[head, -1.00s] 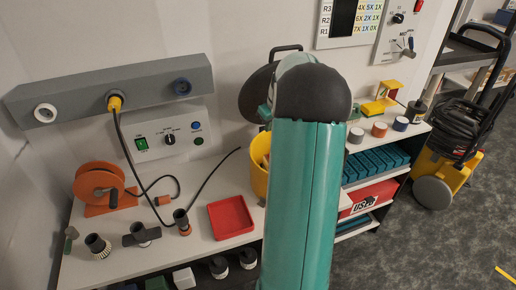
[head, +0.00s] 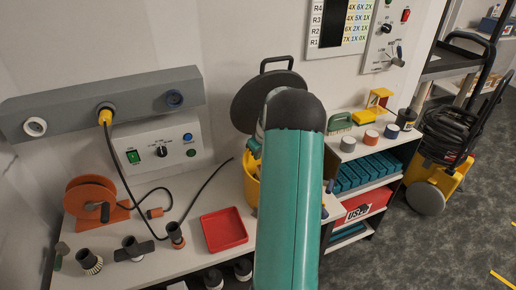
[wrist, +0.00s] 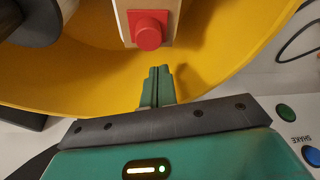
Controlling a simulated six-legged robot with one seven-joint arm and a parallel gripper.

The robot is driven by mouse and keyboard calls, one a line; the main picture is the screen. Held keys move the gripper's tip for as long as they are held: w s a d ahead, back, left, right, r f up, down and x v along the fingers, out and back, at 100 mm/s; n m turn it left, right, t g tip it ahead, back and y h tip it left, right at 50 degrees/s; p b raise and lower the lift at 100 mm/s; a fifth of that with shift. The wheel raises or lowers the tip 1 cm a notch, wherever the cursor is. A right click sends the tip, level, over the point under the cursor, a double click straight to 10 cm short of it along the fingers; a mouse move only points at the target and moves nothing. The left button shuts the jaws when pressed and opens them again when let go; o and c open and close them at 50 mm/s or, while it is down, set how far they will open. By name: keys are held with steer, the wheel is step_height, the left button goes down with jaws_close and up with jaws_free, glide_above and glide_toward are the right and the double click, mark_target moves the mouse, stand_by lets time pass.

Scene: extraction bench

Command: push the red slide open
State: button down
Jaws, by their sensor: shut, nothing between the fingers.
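The red slide (wrist: 149,29) shows in the wrist view as a red block with a round red knob, on a pale bar at the top centre. My gripper (wrist: 157,72) has its green fingers together, empty, just below the knob in the picture. A small gap shows between the fingertips and the knob. The yellow bucket (wrist: 235,65) curves around behind them. In the head view the bucket (head: 250,188) is partly hidden by my arm, which also hides the slide and my fingertips.
A dark round lid-like disc (head: 252,103) with a handle stands above the bucket. A control box (head: 163,146) is on the wall at left. A red tray (head: 223,230) and an orange reel (head: 90,197) sit on the bench. A shelf with blue racks (head: 365,170) stands right of my arm.

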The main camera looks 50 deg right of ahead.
steer(key=shift+s+a+r, duration=0.1)
steer(key=shift+s+a, duration=0.1)
steer(key=shift+s, duration=0.55)
steer(key=shift+s+a+r, duration=0.1)
steer(key=shift+s+a, duration=0.1)
steer(key=shift+s, duration=0.5)
steer(key=shift+w, duration=0.1)
steer(key=shift+s, duration=0.2)
